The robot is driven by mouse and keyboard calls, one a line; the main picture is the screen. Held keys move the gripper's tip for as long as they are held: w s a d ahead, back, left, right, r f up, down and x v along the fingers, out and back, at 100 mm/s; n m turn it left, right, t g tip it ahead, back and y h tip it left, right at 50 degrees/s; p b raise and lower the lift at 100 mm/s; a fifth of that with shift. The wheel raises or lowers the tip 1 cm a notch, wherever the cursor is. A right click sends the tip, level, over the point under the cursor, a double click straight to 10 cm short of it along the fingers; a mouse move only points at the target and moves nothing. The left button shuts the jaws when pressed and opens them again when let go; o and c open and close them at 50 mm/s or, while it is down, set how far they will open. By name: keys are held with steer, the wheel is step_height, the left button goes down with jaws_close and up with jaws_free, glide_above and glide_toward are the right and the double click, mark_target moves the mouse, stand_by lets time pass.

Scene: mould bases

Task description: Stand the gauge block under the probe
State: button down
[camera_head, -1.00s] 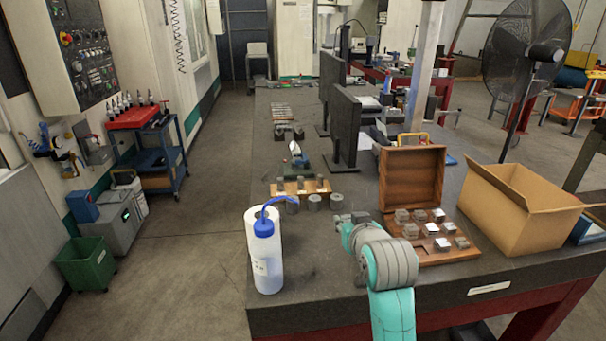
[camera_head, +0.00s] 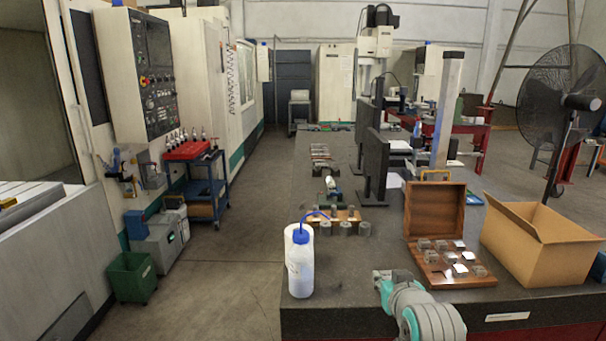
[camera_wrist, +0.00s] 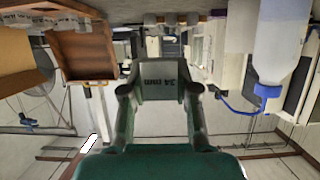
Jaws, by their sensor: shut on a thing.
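My gripper (camera_head: 383,276) is over the front part of the dark bench, between the white bottle and the open wooden box. In the wrist view my gripper (camera_wrist: 160,88) is shut on a grey gauge block (camera_wrist: 160,80), one finger on each side of it. The block's face carries a dark "34 mm" marking. In the head view the block is too small to tell clearly from the fingers. A tall grey column (camera_head: 447,110) rises from the bench behind the wooden box. I cannot make out a probe tip for certain.
The wooden box (camera_head: 434,220), lid up, holds several blocks. A cardboard box (camera_head: 540,250) stands right of it. A bottle with a blue cap (camera_head: 301,265) stands left, near a wooden rack and grey cylinders (camera_head: 345,229). Dark screens (camera_head: 373,170) stand farther back.

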steer(key=shift+s+f, duration=0.3)
steer(key=shift+f, duration=0.25)
steer(key=shift+s+f, duration=0.25)
steer(key=shift+f, duration=0.25)
steer(key=s+f, duration=0.5)
steer(key=f, duration=0.8)
steer(key=s+f, duration=0.5)
steer(key=f, duration=0.9)
steer(key=s+f, duration=0.5)
steer(key=f, duration=0.8)
steer(key=shift+s+f, duration=0.3)
steer(key=shift+f, duration=0.1)
